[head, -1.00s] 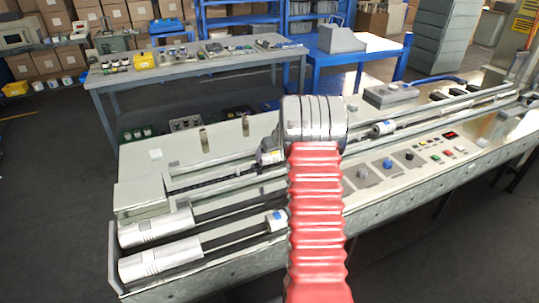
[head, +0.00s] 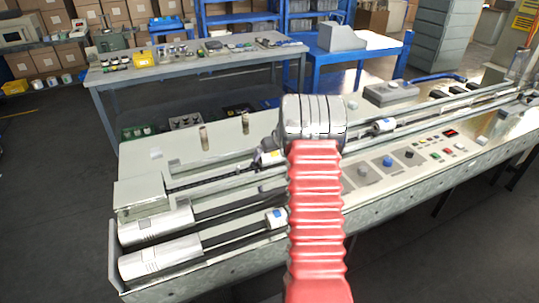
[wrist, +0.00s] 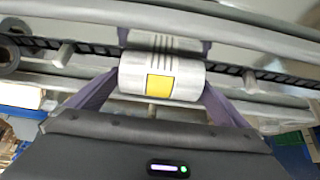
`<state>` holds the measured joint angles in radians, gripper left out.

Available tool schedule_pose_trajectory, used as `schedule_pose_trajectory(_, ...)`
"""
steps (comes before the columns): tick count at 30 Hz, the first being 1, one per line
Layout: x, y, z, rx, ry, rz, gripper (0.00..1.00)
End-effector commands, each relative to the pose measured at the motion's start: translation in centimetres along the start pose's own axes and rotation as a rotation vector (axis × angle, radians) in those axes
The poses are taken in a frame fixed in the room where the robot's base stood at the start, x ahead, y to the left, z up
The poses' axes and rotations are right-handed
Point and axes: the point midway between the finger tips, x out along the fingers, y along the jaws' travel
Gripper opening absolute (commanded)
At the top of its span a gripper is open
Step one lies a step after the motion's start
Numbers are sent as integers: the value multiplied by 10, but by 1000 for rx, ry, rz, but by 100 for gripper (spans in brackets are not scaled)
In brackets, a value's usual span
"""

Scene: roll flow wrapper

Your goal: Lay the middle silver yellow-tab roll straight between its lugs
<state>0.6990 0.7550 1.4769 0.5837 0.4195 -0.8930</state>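The silver roll with a yellow tab (wrist: 160,77) sits in the middle of the wrist view, its tab facing the camera. It lies lengthwise along the dark chain track, roughly in line with it. A pale lug (wrist: 64,54) stands to its left and another (wrist: 250,80) to its right, both apart from it. My gripper (wrist: 163,62) has its purple fingers against both ends of the roll and appears shut on it. In the head view the roll (head: 271,157) shows just left of my arm, partly hidden. Its underside is hidden, so I cannot tell whether it touches the track.
Blue-tab rolls lie in the near lane (head: 277,218) and further right along the rails (head: 383,126). Metal rails (wrist: 235,32) run alongside the track. Knobs and buttons (head: 388,162) line the machine's front panel. A workbench (head: 200,75) stands behind.

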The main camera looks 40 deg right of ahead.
Motion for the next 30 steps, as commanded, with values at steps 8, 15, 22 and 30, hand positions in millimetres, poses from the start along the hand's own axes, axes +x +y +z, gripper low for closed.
schedule_pose_trajectory(8, 0, 0, 1, 0, -2, -1, 100)
schedule_pose_trajectory(15, -14, 0, 0, 0, 0, 0, 100)
schedule_pose_trajectory(22, -44, 0, -1, -1, 1, 1, 100)
schedule_pose_trajectory(30, -82, 0, -2, 1, 1, 1, 100)
